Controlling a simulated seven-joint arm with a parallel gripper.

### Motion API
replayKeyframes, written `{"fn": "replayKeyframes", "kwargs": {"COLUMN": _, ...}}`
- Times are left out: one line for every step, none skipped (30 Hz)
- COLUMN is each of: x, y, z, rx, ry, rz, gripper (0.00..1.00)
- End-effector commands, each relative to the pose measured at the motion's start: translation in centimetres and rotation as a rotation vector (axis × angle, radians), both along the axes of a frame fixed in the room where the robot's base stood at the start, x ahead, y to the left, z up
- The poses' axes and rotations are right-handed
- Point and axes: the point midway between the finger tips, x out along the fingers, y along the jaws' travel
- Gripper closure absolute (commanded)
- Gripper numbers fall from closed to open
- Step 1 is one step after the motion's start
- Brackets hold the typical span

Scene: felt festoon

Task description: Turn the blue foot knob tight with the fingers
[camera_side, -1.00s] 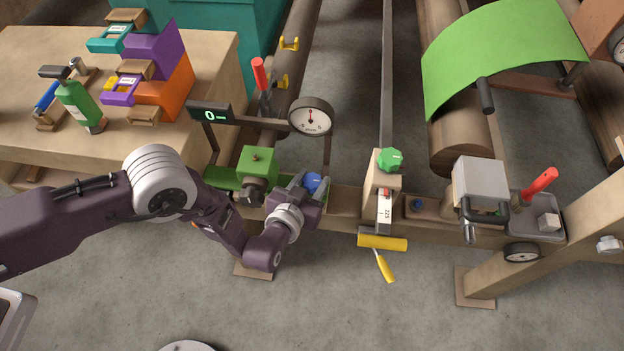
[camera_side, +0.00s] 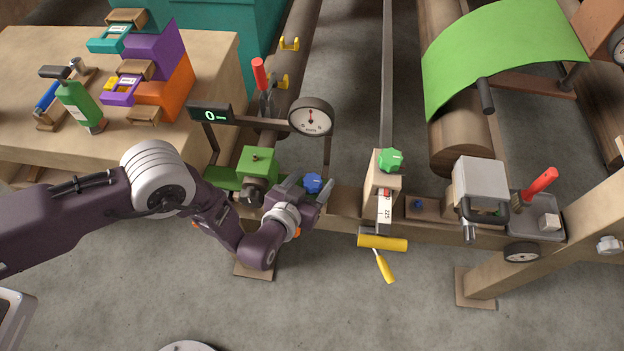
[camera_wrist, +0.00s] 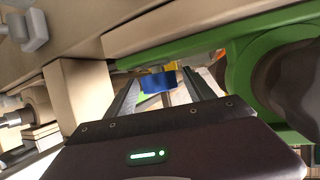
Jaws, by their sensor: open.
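The blue foot knob (camera_side: 313,182) sits at the beam, just right of the green block, in the side view. My gripper (camera_side: 307,188) is at the knob with its jaws open, one finger on each side of it. In the wrist view the blue knob (camera_wrist: 158,82) shows between the two fingers of my gripper (camera_wrist: 160,92), apart from both as far as I can see. The knob's underside and its seat are hidden.
A green block (camera_side: 257,162) stands left of the gripper. A round dial gauge (camera_side: 311,117) is just behind the knob.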

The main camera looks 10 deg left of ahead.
Motion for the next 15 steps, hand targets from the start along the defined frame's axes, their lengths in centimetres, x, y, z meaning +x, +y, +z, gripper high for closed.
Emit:
{"fn": "replayKeyframes", "kwargs": {"x": -0.1, "y": 0.0, "z": 0.0, "rx": 0.0, "ry": 0.0, "rz": 0.0, "gripper": 0.38}}
{"fn": "replayKeyframes", "kwargs": {"x": -0.2, "y": 0.0, "z": 0.1, "rx": 0.0, "ry": 0.001, "rz": 0.0, "gripper": 0.38}}
{"fn": "replayKeyframes", "kwargs": {"x": -0.6, "y": 0.1, "z": 0.2, "rx": 0.001, "ry": 0.002, "rz": -0.001, "gripper": 0.38}}
{"fn": "replayKeyframes", "kwargs": {"x": -1.0, "y": 0.2, "z": 0.3, "rx": 0.001, "ry": 0.003, "rz": -0.001, "gripper": 0.38}}
{"fn": "replayKeyframes", "kwargs": {"x": -1.5, "y": 0.4, "z": 0.6, "rx": 0.001, "ry": 0.003, "rz": -0.001, "gripper": 0.38}}
{"fn": "replayKeyframes", "kwargs": {"x": -2.2, "y": 0.6, "z": 0.9, "rx": 0.002, "ry": 0.002, "rz": -0.002, "gripper": 0.38}}
{"fn": "replayKeyframes", "kwargs": {"x": -2.8, "y": 0.8, "z": 1.1, "rx": 0.003, "ry": 0.003, "rz": -0.002, "gripper": 0.38}}
{"fn": "replayKeyframes", "kwargs": {"x": -3.4, "y": 0.9, "z": 1.4, "rx": 0.001, "ry": 0.003, "rz": -0.001, "gripper": 0.38}}
{"fn": "replayKeyframes", "kwargs": {"x": -4.1, "y": 1.2, "z": 1.7, "rx": 0.003, "ry": 0.002, "rz": -0.002, "gripper": 0.38}}
{"fn": "replayKeyframes", "kwargs": {"x": -4.6, "y": 1.3, "z": 1.9, "rx": 0.002, "ry": 0.003, "rz": -0.003, "gripper": 0.38}}
{"fn": "replayKeyframes", "kwargs": {"x": -5.0, "y": 1.5, "z": 2.2, "rx": 0.001, "ry": 0.002, "rz": -0.001, "gripper": 0.38}}
{"fn": "replayKeyframes", "kwargs": {"x": -5.5, "y": 1.6, "z": 2.4, "rx": 0.001, "ry": 0.002, "rz": -0.001, "gripper": 0.38}}
{"fn": "replayKeyframes", "kwargs": {"x": -5.8, "y": 1.7, "z": 2.5, "rx": 0.001, "ry": 0.001, "rz": -0.001, "gripper": 0.38}}
{"fn": "replayKeyframes", "kwargs": {"x": -6.0, "y": 1.8, "z": 2.6, "rx": 0.001, "ry": 0.002, "rz": 0.0, "gripper": 0.38}}
{"fn": "replayKeyframes", "kwargs": {"x": -6.2, "y": 1.9, "z": 2.7, "rx": 0.0, "ry": 0.001, "rz": 0.0, "gripper": 0.38}}
